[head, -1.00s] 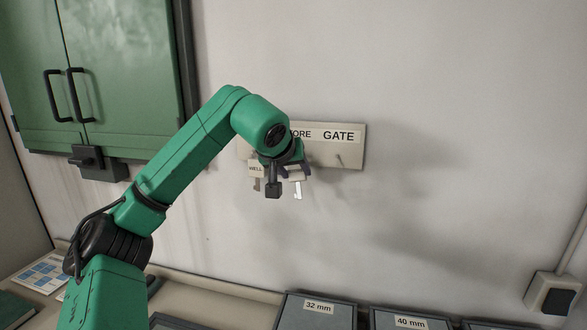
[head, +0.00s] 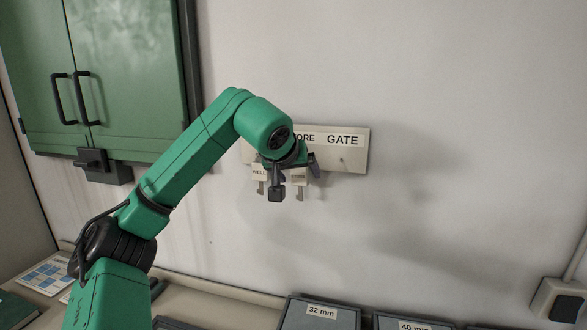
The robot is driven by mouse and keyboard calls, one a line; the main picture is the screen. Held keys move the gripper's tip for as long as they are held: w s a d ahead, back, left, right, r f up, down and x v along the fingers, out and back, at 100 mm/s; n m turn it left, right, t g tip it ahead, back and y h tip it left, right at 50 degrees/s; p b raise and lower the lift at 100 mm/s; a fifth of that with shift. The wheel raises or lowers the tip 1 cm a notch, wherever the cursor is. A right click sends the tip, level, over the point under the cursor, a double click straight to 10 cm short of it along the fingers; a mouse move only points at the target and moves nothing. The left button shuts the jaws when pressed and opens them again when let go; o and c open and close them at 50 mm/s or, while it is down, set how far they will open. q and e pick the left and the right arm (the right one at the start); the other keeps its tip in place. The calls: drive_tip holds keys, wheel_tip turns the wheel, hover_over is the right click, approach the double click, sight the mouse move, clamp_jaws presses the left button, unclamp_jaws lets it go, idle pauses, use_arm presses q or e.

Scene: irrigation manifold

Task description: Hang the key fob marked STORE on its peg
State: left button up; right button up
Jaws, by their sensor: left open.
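The peg board (head: 355,158) is on the wall, with the label GATE and the end of a label reading "ORE"; its left part is hidden by my left arm. My left gripper (head: 295,177) is in front of the board below the "ORE" label, its jaws open. A pale fob with a key (head: 300,180) hangs between and behind the fingers, apparently upright; its marking and its peg are hidden. A fob marked WELL (head: 260,173) hangs with its key just to the left. The peg under GATE (head: 341,160) is bare. My right gripper is not in view.
A green cabinet (head: 130,70) with black handles is on the wall at left. Grey boxes marked 32 mm (head: 321,311) and 40 mm (head: 414,327) stand on the bench below. A switch box (head: 557,299) is at lower right. The wall right of the board is clear.

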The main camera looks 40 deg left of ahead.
use_arm(q)
drive_tip(key=p+v, duration=0.1)
drive_tip(key=v, duration=1.3)
